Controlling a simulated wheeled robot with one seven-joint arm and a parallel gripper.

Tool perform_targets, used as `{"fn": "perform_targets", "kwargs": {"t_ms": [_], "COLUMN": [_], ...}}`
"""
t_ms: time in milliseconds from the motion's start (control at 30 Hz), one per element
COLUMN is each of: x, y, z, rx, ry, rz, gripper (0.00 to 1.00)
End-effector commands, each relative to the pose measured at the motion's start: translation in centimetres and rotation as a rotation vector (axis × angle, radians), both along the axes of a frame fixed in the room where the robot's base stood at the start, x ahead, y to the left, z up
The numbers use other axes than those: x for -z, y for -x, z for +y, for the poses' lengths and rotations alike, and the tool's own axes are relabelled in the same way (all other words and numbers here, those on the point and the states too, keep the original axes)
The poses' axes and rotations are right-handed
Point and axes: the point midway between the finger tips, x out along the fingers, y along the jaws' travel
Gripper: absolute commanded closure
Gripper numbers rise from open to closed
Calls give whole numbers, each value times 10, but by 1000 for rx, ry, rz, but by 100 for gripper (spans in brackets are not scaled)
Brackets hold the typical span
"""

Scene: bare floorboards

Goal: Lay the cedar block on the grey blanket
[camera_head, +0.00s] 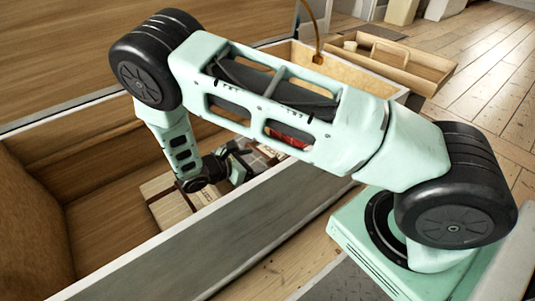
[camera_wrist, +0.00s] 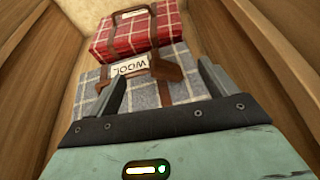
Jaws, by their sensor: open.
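In the wrist view a grey plaid blanket (camera_wrist: 178,88) with a brown strap and a "WOOL" label lies in a wooden drawer (camera_head: 110,210). My gripper (camera_wrist: 160,70) is open over this blanket, one finger towards each side, with nothing visible between the fingers. I cannot tell whether the fingers touch it. In the head view my gripper (camera_head: 238,158) is down inside the drawer, partly hidden by my arm. I cannot make out a cedar block for certain in either view.
A red plaid blanket (camera_wrist: 130,33) lies just beyond the grey one. A cream checked bundle (camera_head: 163,187) lies left of my gripper. The drawer's front wall (camera_head: 230,235) is a raised edge. A wooden tray (camera_head: 425,72) with a small pale piece (camera_head: 350,46) stands behind.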

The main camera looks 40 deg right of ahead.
Motion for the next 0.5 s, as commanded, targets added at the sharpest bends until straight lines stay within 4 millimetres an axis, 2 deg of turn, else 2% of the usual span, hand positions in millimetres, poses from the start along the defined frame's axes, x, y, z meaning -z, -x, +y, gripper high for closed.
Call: {"fn": "perform_targets", "kwargs": {"t_ms": [33, 200, 500], "x": [-7, -12, -13], "y": [0, 1, 1], "z": [9, 26, 32], "rx": [-2, -1, 1], "ry": [1, 1, 0], "rz": [0, 0, 0], "gripper": [15, 15, 15]}}
